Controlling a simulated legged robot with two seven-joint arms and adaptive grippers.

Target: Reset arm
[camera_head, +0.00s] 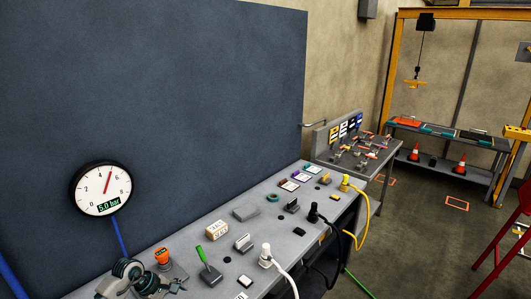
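My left gripper (168,285) is at the bottom left edge of the picture, low over the near end of the grey bench. Part of it is cut off, and its fingers are too small and dark to tell open from shut. It is close to an orange-topped knob (163,257) and left of a green-handled lever (205,257). I cannot tell whether it touches anything. My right gripper is not in view.
The grey bench (244,250) carries several blocks, cards and plugs, including a white plug (265,256), black plug (313,213) and yellow plug (345,182) with cables. A gauge (102,188) reads 5.0 bar. A red stand (500,245) is at right; floor between is open.

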